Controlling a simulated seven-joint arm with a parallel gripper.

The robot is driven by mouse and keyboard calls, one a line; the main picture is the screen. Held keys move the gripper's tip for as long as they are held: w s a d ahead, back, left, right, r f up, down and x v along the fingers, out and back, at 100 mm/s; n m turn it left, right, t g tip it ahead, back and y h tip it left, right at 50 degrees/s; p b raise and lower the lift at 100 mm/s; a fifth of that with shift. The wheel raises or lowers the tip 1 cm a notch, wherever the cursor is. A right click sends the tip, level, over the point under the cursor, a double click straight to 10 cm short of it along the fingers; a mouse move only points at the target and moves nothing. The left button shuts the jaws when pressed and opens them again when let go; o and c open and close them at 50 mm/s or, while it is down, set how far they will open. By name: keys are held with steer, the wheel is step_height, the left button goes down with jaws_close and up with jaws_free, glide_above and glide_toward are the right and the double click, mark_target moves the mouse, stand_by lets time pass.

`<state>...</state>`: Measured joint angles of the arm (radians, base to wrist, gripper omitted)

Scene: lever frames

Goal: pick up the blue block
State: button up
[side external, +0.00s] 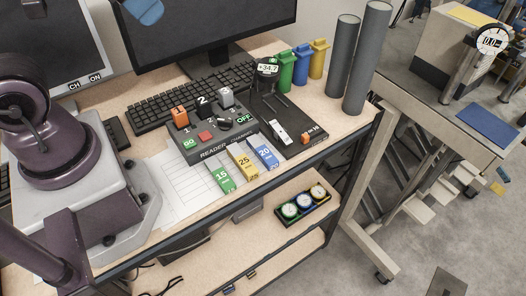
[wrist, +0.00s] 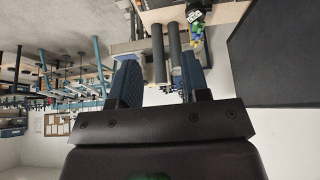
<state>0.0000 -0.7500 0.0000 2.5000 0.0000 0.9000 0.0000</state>
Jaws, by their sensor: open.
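The blue block (side external: 263,154), marked 20, lies on the tabletop at the front edge of the reader box. It is the rightmost in a row with a yellow block (side external: 243,163) marked 25 and a green block (side external: 220,178) marked 15. In the wrist view my gripper (wrist: 160,75) is open, with its two blue fingers apart and no block between them. In the side external view only a blue piece, likely a fingertip, shows at the top edge, high above the table and away from the blocks. The blue block is not clear in the wrist view.
The reader box (side external: 215,135) with knobs and buttons stands behind the blocks. A keyboard (side external: 180,100), monitor (side external: 200,30), small coloured bins (side external: 301,65) and two tall grey cylinders (side external: 367,60) stand farther back. A paper sheet (side external: 180,185) lies left. A lower shelf holds round gauges (side external: 304,205).

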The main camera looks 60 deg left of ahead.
steer(key=m+g, duration=0.6)
steer(key=m, duration=1.2)
glide_above(267, 155)
step_height(267, 155, down, 22)
step_height(267, 155, down, 13)
steer(key=shift+f, duration=0.1)
steer(key=shift+c, duration=0.2)
steer(key=c, duration=0.7)
